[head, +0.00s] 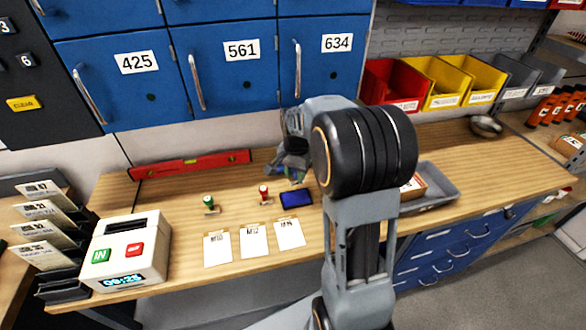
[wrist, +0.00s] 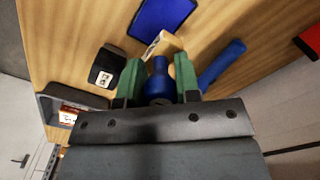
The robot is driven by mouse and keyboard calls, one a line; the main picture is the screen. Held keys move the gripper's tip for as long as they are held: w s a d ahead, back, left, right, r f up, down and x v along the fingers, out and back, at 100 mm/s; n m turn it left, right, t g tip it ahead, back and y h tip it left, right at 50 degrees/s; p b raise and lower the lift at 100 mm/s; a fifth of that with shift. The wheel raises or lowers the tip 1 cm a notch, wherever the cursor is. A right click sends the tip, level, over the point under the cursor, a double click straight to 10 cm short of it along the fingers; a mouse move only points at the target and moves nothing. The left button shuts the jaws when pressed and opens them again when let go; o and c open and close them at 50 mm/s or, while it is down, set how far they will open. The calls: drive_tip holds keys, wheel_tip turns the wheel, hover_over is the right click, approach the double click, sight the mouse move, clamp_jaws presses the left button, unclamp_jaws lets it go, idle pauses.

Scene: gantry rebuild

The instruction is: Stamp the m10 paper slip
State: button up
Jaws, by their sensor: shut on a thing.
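My gripper (wrist: 158,84) is shut on a blue-handled stamp (wrist: 158,66), between its two green fingers. A pale wooden block (wrist: 163,46) shows just beyond the handle and looks like its foot. In the head view my gripper (head: 290,168) is partly hidden by my arm, behind the blue ink pad (head: 297,199). The pad also shows in the wrist view (wrist: 160,16). Three paper slips lie in a row at the front: left (head: 217,250), middle (head: 254,240) and right (head: 289,234). Their print is too small to tell surely which is m10.
A green stamp (head: 209,204) and a red stamp (head: 264,194) stand behind the slips. A white time clock (head: 127,250) stands at left, a red level (head: 190,164) lies at the back, and a grey tray (head: 440,190) is right of my arm. Blue lockers (head: 215,75) rise behind.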

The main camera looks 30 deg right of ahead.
drive_tip(key=shift+f+b, duration=2.1)
drive_tip(key=shift+f, duration=0.8)
drive_tip(key=shift+f+b, duration=0.4)
drive_tip(key=shift+f, duration=0.2)
drive_tip(key=shift+r, duration=0.1)
drive_tip(key=shift+r+p, duration=2.7)
drive_tip(key=shift+r, duration=0.75)
